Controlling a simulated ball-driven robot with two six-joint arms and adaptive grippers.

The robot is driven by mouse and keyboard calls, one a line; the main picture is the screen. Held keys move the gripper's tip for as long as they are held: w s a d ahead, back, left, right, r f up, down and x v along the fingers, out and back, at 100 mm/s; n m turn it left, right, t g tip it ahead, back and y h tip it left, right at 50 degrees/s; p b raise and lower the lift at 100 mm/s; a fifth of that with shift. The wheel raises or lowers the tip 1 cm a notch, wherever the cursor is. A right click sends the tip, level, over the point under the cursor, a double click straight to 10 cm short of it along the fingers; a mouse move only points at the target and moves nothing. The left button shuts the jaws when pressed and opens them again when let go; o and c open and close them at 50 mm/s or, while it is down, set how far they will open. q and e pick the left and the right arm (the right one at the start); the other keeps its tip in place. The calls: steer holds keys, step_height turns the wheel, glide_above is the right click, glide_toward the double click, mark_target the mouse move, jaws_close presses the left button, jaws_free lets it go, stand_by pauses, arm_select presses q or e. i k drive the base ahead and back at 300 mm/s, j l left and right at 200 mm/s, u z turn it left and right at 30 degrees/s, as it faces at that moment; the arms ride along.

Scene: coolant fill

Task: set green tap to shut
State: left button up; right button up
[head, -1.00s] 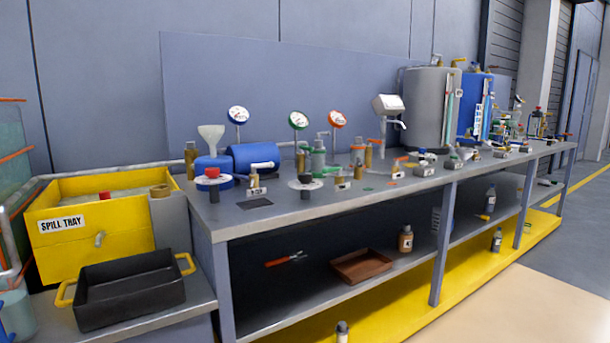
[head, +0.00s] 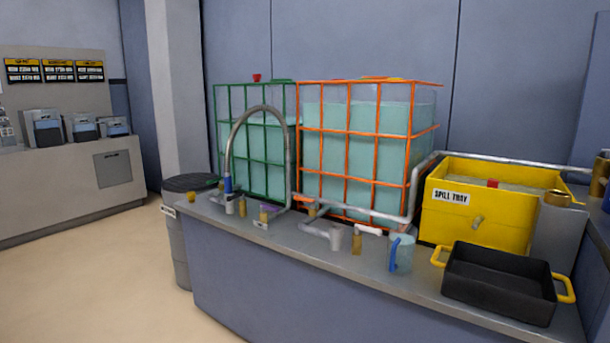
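No tap with a clearly green handle can be made out. The tank in the green cage (head: 252,170) stands at the back of the bench, left of the tank in the orange cage (head: 352,165). Small brass fittings stand at the front of the tanks. A white lever (head: 368,230) sits above a brass fitting near the bench's front edge. Which way any tap is turned is too small to tell. Neither of my grippers is in view.
A grey hose (head: 232,135) arches before the green cage. A pitcher with a blue handle (head: 401,254), a black pan (head: 498,283) and a yellow spill tray (head: 470,227) stand on the right. A grey bin (head: 178,245) stands by the bench's left end. The floor in front is clear.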

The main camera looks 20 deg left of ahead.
mark_target(220, 179)
steer(key=u, duration=1.2)
steer(key=i+j+z, duration=0.15)
steer(key=i, duration=0.6)
